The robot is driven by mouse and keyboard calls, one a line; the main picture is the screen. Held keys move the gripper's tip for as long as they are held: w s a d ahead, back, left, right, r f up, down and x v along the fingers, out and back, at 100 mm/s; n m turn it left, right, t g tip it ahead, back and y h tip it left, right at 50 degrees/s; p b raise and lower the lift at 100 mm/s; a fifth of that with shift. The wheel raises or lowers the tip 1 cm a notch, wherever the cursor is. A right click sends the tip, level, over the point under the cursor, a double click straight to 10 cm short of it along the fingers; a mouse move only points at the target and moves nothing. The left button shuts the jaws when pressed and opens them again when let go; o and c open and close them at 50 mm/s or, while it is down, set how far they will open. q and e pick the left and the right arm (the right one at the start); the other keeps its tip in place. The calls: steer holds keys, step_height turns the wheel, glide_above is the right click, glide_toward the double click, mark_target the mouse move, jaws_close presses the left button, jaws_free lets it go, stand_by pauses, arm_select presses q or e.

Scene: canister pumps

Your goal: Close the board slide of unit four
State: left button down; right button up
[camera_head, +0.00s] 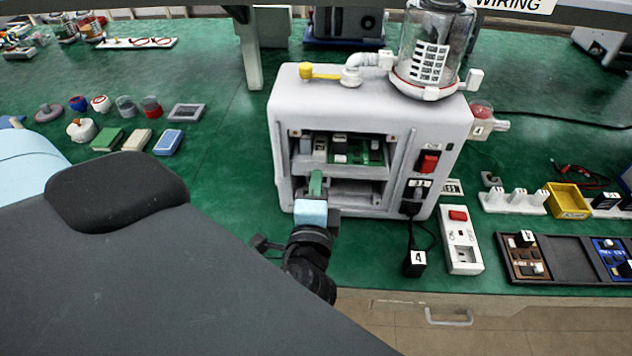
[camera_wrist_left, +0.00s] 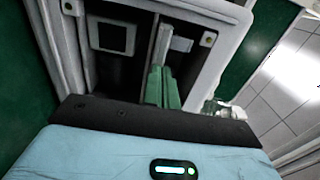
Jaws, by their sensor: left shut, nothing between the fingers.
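The pump unit (camera_head: 440,125) is a pale grey housing with an open front bay, and a tag reading 4 is on the small bottle at its right side. Inside the bay a green circuit board (camera_head: 362,152) lies on the pale board slide (camera_head: 365,170). My left gripper (camera_head: 316,184) is at the left part of the bay front, its green fingers together and empty. In the left wrist view the fingers (camera_wrist_left: 162,88) point into the dark bay, close to a pale strip. I cannot tell whether they touch the slide. My right gripper is out of view.
A clear canister (camera_head: 432,45) stands on top of the unit. A white power strip (camera_head: 460,240) and a black plug (camera_head: 414,263) marked 4 lie at its right. A dark tray (camera_head: 570,262) is further right.

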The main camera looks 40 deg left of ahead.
mark_target(317, 167)
arm_select(q)
steer(key=p+x, duration=0.1)
steer(key=x, duration=0.2)
steer(key=shift+w+a+r, duration=0.15)
steer(key=shift+w+a, duration=0.05)
steer(key=shift+w, duration=0.15)
steer(key=shift+w+a, duration=0.25)
steer(key=shift+w, duration=0.1)
steer(key=shift+s, duration=0.1)
